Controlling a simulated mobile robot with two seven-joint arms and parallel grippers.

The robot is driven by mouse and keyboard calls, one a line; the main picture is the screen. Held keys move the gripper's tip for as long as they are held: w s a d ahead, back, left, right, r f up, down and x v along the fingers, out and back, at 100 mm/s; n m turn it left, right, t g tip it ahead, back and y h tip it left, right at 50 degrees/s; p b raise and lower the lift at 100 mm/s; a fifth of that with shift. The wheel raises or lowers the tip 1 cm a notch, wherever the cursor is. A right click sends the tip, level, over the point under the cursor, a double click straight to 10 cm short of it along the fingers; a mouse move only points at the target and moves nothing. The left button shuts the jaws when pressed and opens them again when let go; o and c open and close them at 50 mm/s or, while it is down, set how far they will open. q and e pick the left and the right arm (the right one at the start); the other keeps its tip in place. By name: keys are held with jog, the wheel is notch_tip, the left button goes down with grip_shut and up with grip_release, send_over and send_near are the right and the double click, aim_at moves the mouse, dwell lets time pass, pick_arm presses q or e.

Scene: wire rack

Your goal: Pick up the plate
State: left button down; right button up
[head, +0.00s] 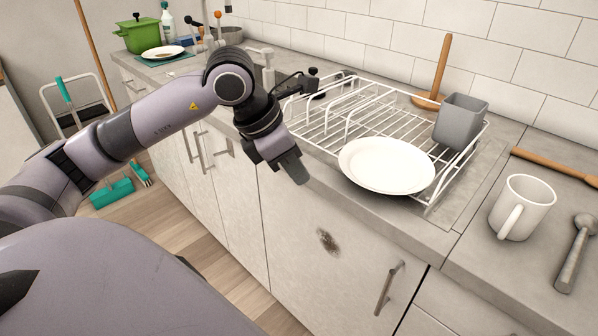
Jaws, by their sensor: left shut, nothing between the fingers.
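My left gripper (297,175) hangs just left of the plate, in front of the counter edge. Its fingers point down and are shut with nothing between them. It looks apart from the plate. My right gripper is not in view.
A grey cup (460,121) sits in the rack's right end. A white mug (521,206), a metal scoop (577,250) and a wooden handle (555,167) lie to the right. A second plate (163,52) and a green pot (138,34) stand far left. Cabinets (320,240) front the counter.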

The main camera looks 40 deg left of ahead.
pick_arm(q)
jog(key=s+d+f+m+h+b, duration=0.2)
jog(key=d+m+h, duration=0.1)
jog(key=d+h, duration=0.3)
jog(key=n+t+b, duration=0.2)
jog(key=n+t, duration=0.2)
jog(key=t, duration=0.7)
send_near(348, 168)
jog(key=p+x, duration=0.3)
jog(key=x, duration=0.2)
jog(key=shift+w, duration=0.1)
jog(key=shift+w+d, duration=0.35)
jog(key=shift+w, duration=0.15)
jog(key=shift+w+d+f, duration=0.1)
jog(key=shift+w+f, duration=0.05)
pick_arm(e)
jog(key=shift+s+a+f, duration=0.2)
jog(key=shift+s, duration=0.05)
